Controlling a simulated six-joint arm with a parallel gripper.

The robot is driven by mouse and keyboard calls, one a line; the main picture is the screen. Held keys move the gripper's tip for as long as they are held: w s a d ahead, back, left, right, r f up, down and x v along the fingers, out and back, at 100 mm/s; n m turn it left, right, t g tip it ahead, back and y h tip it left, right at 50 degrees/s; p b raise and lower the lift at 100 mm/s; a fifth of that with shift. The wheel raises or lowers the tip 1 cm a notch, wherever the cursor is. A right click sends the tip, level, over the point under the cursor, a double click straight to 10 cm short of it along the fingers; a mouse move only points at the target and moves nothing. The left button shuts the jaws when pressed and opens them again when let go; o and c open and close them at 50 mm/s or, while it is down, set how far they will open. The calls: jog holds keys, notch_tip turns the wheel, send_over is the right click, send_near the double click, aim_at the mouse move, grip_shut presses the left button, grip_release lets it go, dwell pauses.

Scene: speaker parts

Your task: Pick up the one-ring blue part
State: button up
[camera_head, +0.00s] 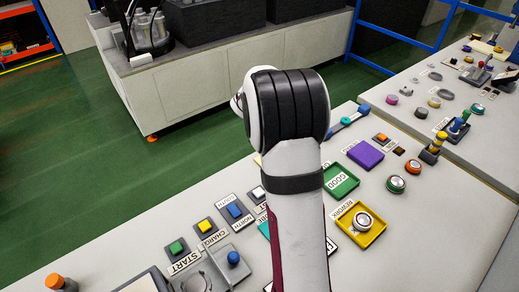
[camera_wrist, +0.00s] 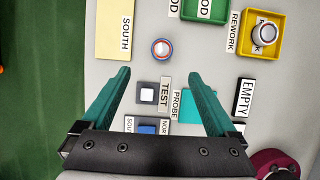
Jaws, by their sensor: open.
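In the wrist view a small round part (camera_wrist: 162,49) lies on the pale table, with a blue rim, a reddish ring and a greyish middle. Its ring count is hard to make out at this size. My gripper (camera_wrist: 160,73) is open and empty, with its two teal fingers spread. The part lies just beyond the fingertips in the picture, roughly centred between them and apart from both. In the head view my arm hides my gripper, and I cannot make out this part.
A yellow SOUTH pad (camera_wrist: 115,28) lies left of the part. A yellow REWORK tray (camera_head: 375,237) holds a silvery round part (camera_head: 363,221). A green tray (camera_head: 342,192) is beside a purple pad (camera_head: 365,154). A TEST button (camera_wrist: 147,95) lies between the fingers.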

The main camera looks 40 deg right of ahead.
jog(key=x, duration=1.4)
jog(key=shift+s+a+f, duration=0.15)
jog(key=shift+s, duration=0.05)
grip_shut()
